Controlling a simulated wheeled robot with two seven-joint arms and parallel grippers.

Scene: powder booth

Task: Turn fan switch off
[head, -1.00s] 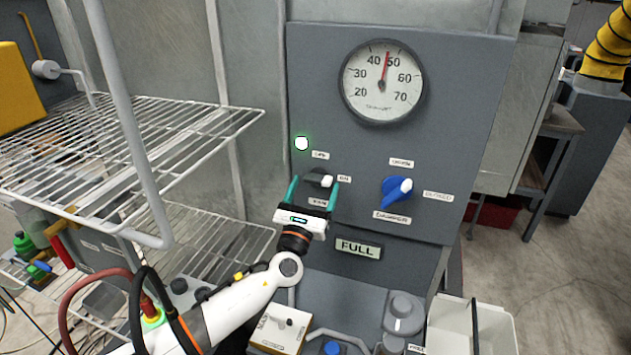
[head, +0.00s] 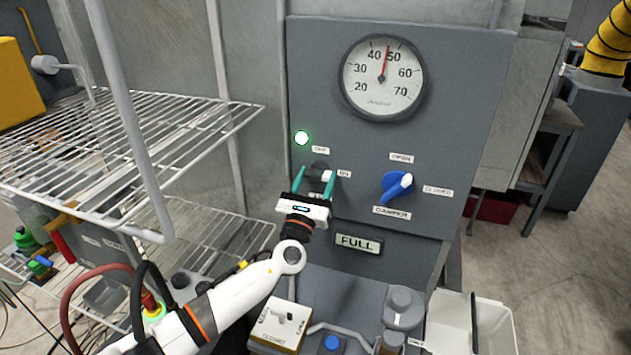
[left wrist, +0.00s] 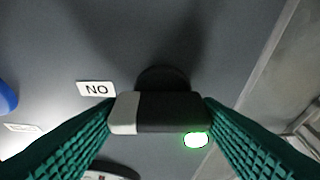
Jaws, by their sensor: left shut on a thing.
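The fan switch (head: 319,166) is a dark rotary knob with a white-tipped handle on the grey panel. An OFF label (head: 321,150) sits above it and an ON label (head: 344,174) to its right. My left gripper (head: 315,175) has its teal fingers on either side of the handle and is shut on it. In the left wrist view, the handle (left wrist: 172,112) lies between both fingertips, its white end towards the ON label (left wrist: 96,88), which appears upside down. A green light (head: 302,138) glows up left of the switch. My right gripper is out of view.
A blue damper knob (head: 396,187) is to the right, below a round gauge (head: 383,77). A FULL sign (head: 358,243) is below. A wire shelf (head: 130,140) stands left of the panel. A white bin (head: 470,335) is at lower right.

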